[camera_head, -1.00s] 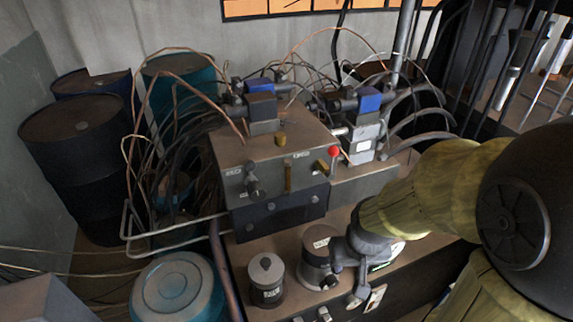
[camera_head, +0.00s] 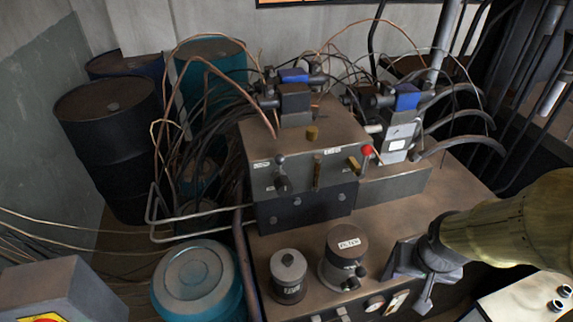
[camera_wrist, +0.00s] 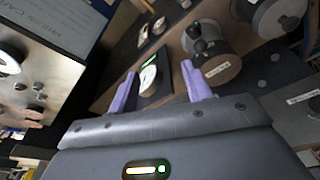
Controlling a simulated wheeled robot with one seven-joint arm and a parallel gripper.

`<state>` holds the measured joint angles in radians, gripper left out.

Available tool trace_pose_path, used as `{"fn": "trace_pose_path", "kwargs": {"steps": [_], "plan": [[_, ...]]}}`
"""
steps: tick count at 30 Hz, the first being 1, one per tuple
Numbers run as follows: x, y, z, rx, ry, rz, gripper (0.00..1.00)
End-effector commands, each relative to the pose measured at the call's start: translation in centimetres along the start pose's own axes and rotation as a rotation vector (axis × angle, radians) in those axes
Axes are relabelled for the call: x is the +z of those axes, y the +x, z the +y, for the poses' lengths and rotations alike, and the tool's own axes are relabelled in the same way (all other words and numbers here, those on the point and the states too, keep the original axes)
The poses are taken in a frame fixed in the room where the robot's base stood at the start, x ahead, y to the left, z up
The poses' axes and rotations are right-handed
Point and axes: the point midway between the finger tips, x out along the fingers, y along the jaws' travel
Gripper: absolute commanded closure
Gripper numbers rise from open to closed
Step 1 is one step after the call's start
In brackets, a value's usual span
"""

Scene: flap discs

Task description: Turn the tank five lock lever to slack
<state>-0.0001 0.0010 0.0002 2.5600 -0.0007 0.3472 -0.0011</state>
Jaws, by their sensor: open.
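A grey valve block (camera_head: 305,150) stands on the bench in the head view. Its front carries a dark knob lever (camera_head: 281,178), a brass lever (camera_head: 317,172) and a lever with a red ball (camera_head: 367,150). The labels are too small to read, so I cannot tell which is the tank five lock lever. My gripper (camera_head: 408,270) is at the bench's front edge, right of and below the block and apart from these levers. In the wrist view my gripper (camera_wrist: 160,85) has its two purple fingers wide apart, with nothing held.
Two dark canisters, a small one (camera_head: 288,278) and a larger one (camera_head: 342,262), stand on the bench left of my gripper. A pale panel (camera_head: 535,295) is at lower right. Bare bench top (camera_head: 440,195) lies right of the block.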

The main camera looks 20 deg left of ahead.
Motion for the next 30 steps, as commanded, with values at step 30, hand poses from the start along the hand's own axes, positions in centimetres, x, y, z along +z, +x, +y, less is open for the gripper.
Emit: {"fn": "trace_pose_path", "kwargs": {"steps": [30], "plan": [[-9.6, 3.4, -16.9, -0.373, -0.879, 0.823, 0.5]]}}
